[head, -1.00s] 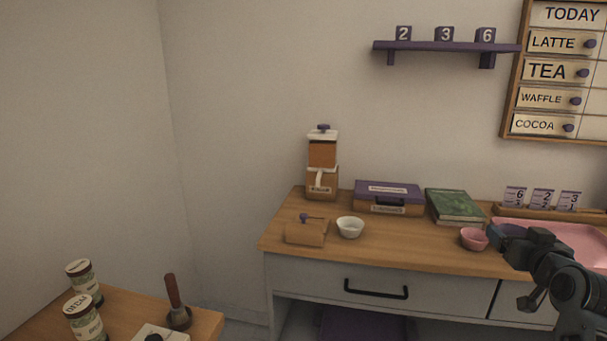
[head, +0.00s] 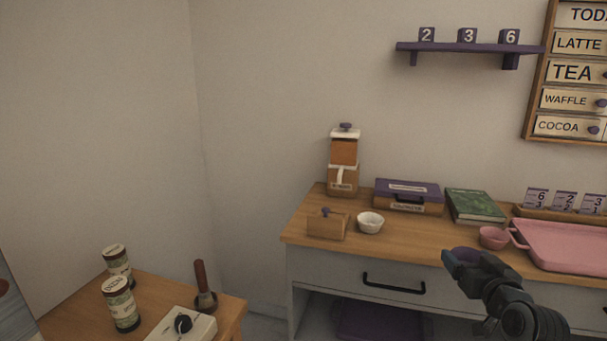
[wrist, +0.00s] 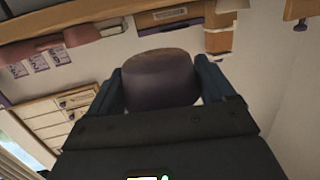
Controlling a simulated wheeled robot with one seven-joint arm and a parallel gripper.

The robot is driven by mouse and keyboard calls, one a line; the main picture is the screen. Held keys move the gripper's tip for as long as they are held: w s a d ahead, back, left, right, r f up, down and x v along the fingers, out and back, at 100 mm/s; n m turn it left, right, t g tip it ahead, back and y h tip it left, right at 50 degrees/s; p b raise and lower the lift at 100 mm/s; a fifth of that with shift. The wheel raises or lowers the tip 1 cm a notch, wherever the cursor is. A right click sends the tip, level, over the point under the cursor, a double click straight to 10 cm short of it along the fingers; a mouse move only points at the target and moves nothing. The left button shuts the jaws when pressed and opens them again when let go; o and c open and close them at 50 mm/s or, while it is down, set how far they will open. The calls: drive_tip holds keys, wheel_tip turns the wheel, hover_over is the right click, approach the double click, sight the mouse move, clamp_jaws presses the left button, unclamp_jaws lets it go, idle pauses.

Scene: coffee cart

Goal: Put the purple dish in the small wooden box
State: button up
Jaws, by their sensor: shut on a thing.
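The purple dish (wrist: 160,82) is held between the two fingers of my gripper (wrist: 165,92) in the wrist view. In the head view the dish (head: 464,251) shows only partly, at the tip of my gripper (head: 470,259), in front of the counter's front edge. A small wooden box (head: 327,226) with a purple knob on top stands at the left end of the counter. It is left of my gripper and apart from it. Its inside cannot be seen.
A white bowl (head: 370,223) stands right beside the small box. A grinder (head: 343,165), a purple-lidded case (head: 408,197) and a green book (head: 475,206) stand behind. A pink cup (head: 494,237) and pink tray (head: 565,245) are to the right. A side table (head: 75,318) holds jars.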

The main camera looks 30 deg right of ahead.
drive_tip(key=w+a+f+n+t+y, duration=0.25)
drive_tip(key=w+a+f, duration=0.45)
drive_tip(key=a, duration=0.4)
drive_tip(key=a+f+n+y, duration=0.1)
drive_tip(key=a+f+y, duration=0.1)
drive_tip(key=a+f, duration=0.3)
drive_tip(key=a+f+n+y, duration=0.2)
drive_tip(key=a+f, duration=0.3)
drive_tip(key=a, duration=0.8)
drive_tip(key=s+a+f+n+y, duration=0.1)
drive_tip(key=a+f, duration=0.4)
drive_tip(key=a, duration=0.5)
drive_tip(key=shift+f+n+t+y, duration=0.2)
drive_tip(key=shift+n+t+y, duration=0.25)
drive_tip(key=shift+y, duration=0.7)
